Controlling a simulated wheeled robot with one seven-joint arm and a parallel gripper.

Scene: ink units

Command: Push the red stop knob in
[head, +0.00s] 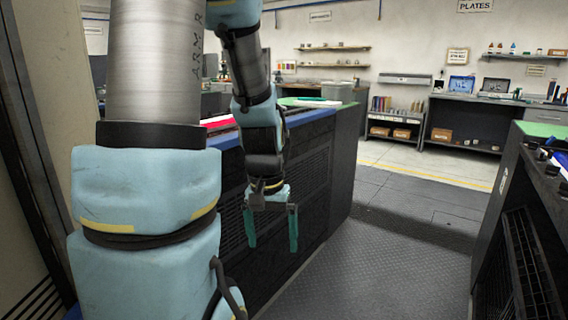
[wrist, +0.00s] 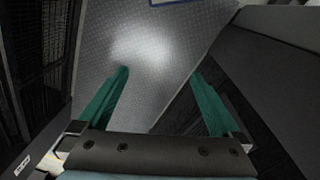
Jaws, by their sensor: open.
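My gripper (head: 271,228) hangs pointing down over the walkway, its two teal fingers spread apart with nothing between them. In the wrist view my gripper (wrist: 160,100) is open and empty above the grey patterned floor. I cannot make out a red stop knob in either view. A flat red surface (head: 218,123) shows on top of the dark unit behind my arm, but I cannot tell that it is a knob. My arm hides part of that unit.
The dark unit with a blue edge (head: 318,180) stands right beside my gripper. Another dark unit with a green top (head: 540,130) stands at the right. The metal floor (head: 385,270) between them is clear. Shelves and a bench (head: 462,122) line the far wall.

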